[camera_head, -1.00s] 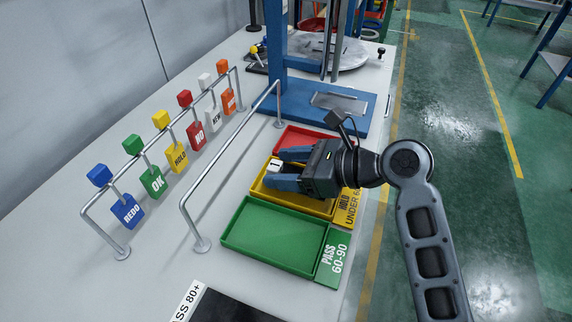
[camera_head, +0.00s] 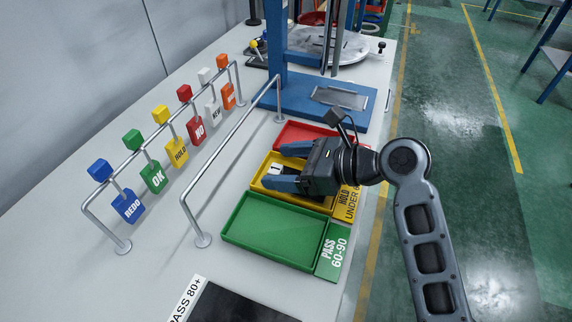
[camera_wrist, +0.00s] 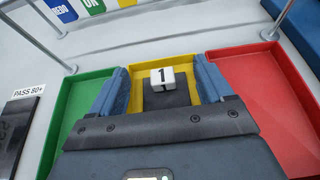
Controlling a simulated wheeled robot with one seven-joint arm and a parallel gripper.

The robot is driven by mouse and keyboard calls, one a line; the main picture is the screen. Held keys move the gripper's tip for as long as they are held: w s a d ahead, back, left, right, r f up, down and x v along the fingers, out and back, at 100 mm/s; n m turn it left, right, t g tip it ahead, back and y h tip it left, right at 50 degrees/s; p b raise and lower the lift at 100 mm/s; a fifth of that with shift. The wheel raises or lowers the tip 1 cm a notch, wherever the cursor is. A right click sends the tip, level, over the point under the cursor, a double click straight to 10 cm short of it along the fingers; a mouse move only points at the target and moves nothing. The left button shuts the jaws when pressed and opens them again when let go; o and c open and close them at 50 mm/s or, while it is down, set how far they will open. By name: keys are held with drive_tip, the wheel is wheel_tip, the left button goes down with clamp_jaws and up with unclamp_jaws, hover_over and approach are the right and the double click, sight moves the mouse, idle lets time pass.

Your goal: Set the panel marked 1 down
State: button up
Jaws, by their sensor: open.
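The panel marked 1 (camera_wrist: 162,78) is a small white block with a black 1 on top and a dark part below it. It also shows in the head view (camera_head: 277,169), partly hidden by my gripper. It is in the yellow tray (camera_head: 262,185), whose rim shows behind it in the wrist view (camera_wrist: 150,65). My gripper (camera_head: 283,168) is over the yellow tray. Its blue fingers are open, one on each side of the panel, with a gap showing in the wrist view (camera_wrist: 165,85). Its underside is hidden.
A green tray (camera_head: 240,260) lies in front and a red tray (camera_head: 325,132) behind. A metal rail (camera_head: 225,150) stands left of the trays. Several coloured tags hang from another rail (camera_head: 104,222). A blue press stand (camera_head: 300,100) is at the back.

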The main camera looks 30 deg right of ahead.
drive_tip(key=v, duration=1.2)
drive_tip(key=shift+d+r, duration=0.1)
drive_tip(key=shift+r, duration=0.25)
drive_tip(key=shift+s, duration=0.1)
